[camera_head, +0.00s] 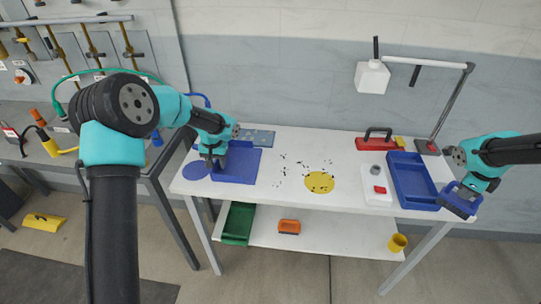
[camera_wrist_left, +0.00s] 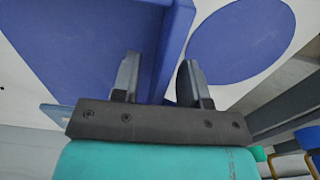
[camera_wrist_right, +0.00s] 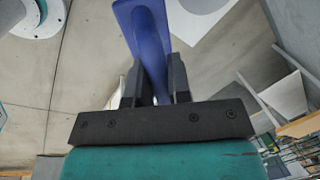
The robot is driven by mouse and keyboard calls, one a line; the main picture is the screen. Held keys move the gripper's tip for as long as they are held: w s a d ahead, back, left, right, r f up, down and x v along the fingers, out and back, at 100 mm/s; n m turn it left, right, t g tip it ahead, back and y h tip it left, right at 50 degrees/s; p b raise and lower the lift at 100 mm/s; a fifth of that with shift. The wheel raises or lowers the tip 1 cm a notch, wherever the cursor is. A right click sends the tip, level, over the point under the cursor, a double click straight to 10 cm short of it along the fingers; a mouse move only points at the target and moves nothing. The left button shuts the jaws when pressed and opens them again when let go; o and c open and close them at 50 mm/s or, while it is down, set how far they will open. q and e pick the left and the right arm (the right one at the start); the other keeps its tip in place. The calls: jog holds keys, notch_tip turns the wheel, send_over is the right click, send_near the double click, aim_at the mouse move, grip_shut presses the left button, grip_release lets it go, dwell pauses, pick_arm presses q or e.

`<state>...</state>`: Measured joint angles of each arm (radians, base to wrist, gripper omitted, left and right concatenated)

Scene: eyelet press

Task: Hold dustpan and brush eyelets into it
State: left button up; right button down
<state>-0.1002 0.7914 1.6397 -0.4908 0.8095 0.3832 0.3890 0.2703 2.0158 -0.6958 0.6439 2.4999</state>
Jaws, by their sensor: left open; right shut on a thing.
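The blue dustpan (camera_head: 238,168) lies at the left of the white table. My left gripper (camera_head: 211,160) is at its left edge, open. In the left wrist view, a blue side wall of the dustpan (camera_wrist_left: 172,50) shows between the spread fingers (camera_wrist_left: 158,80); contact cannot be told. My right gripper (camera_head: 463,195), beyond the table's right end, is shut on the blue brush (camera_head: 455,203). Its blue handle (camera_wrist_right: 150,50) runs between the fingers (camera_wrist_right: 155,80) in the right wrist view; its bristles cannot be made out. Small dark eyelets (camera_head: 284,165) lie scattered mid-table, some on a yellow disc (camera_head: 319,183).
A blue tray (camera_head: 408,172), a white block with a red part (camera_head: 378,190) and a red toolbox (camera_head: 376,142) stand at the right. A lamp post (camera_head: 452,105) rises behind. A blue disc (camera_head: 195,170) lies left of the dustpan. The table's front middle is clear.

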pick_arm(q)
jog(key=shift+c, duration=1)
jog(key=shift+c, duration=0.4)
grip_shut()
dwell(0.5)
